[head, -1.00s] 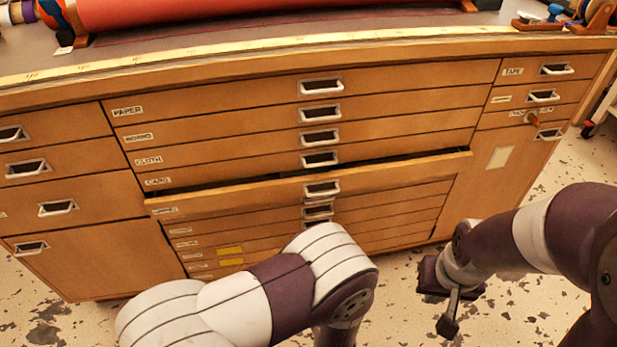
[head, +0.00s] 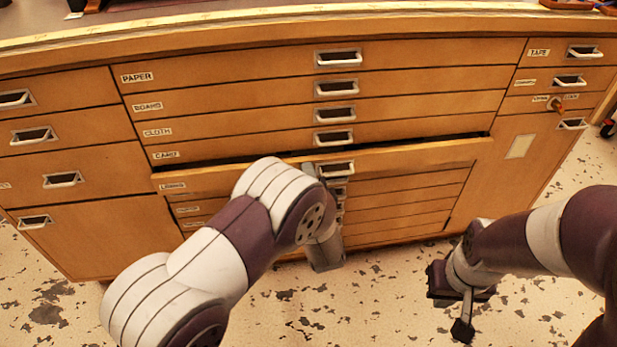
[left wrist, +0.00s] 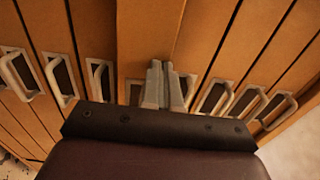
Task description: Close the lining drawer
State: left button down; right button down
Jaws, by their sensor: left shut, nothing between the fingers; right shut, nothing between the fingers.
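The lining drawer (head: 425,158) is the wide drawer under the one labelled card, and it stands partly out with a dark gap above its front. In the left wrist view its front (left wrist: 140,35) runs upright through the middle. Its handle (head: 337,168) is partly hidden in the head view. My left gripper (left wrist: 166,72) is shut and empty, its fingertips in front of this drawer face, just beside the handle. I cannot tell if they touch it. My left arm hides part of the drawer's lower left. My right gripper (head: 463,328) is shut and empty, low at the right, away from the drawer.
The wooden cabinet (head: 90,180) has several other drawers, all flush. A small knob or key (head: 557,104) sticks out at the right. The worktop edge (head: 250,18) runs above. The speckled floor (head: 390,300) in front is clear.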

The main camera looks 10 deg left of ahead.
aim_at(305, 158)
pick_arm(q)
jog(key=shift+w, duration=0.1)
jog(key=x, duration=0.3)
jog(key=shift+w+a+p, duration=0.15)
jog(key=shift+w+p, duration=0.15)
jog(key=shift+w+r, duration=0.1)
jog(key=shift+r, duration=0.15)
jog(key=shift+r, duration=0.1)
